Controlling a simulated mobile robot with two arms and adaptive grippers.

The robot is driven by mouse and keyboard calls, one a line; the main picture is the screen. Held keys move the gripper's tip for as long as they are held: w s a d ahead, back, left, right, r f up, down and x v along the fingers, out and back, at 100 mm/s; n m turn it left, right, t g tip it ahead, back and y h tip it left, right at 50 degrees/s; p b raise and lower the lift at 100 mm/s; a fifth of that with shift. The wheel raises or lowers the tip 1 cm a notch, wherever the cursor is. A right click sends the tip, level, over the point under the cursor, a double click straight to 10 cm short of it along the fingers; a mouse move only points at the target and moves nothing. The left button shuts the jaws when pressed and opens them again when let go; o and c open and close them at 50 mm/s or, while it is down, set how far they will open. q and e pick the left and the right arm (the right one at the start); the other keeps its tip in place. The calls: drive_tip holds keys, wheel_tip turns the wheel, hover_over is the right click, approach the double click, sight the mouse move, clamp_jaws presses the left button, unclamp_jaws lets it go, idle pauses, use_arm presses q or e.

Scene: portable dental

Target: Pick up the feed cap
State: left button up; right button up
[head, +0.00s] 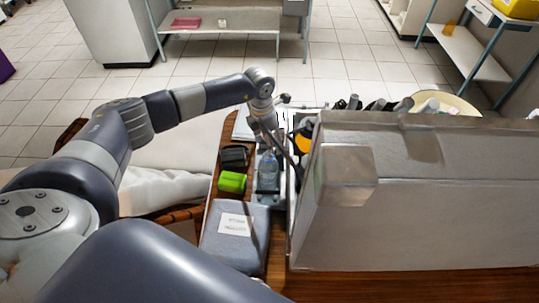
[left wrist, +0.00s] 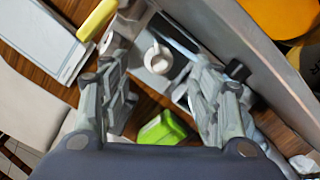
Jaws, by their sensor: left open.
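A round white cap (left wrist: 158,60), which looks like the feed cap, shows between my left gripper's fingers in the left wrist view. It appears to sit on top of a clear bottle (head: 267,172) that stands beside the large grey case in the head view. My left gripper (left wrist: 160,92) is open, with one finger on each side of the cap's line and nothing clearly held. In the head view my left gripper (head: 270,138) points down above the bottle, partly hidden by its own wrist. Whether a finger touches the cap I cannot tell. My right gripper is not in view.
A green block (head: 232,182) and a black item (head: 234,155) lie left of the bottle on the wooden top. A grey box with a white label (head: 236,224) is nearer. The large grey case (head: 420,200) walls off the right side. A yellow object (left wrist: 97,20) shows in the wrist view.

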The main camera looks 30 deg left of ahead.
use_arm(q)
drive_tip(key=shift+f, duration=0.55)
drive_tip(key=f+p, duration=0.1)
drive_tip(key=f, duration=0.3)
drive_tip(key=shift+w, duration=0.2)
drive_tip(key=shift+f, duration=0.4)
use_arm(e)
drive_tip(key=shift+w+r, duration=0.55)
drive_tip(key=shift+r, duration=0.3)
use_arm(q)
drive_tip(key=c, duration=1)
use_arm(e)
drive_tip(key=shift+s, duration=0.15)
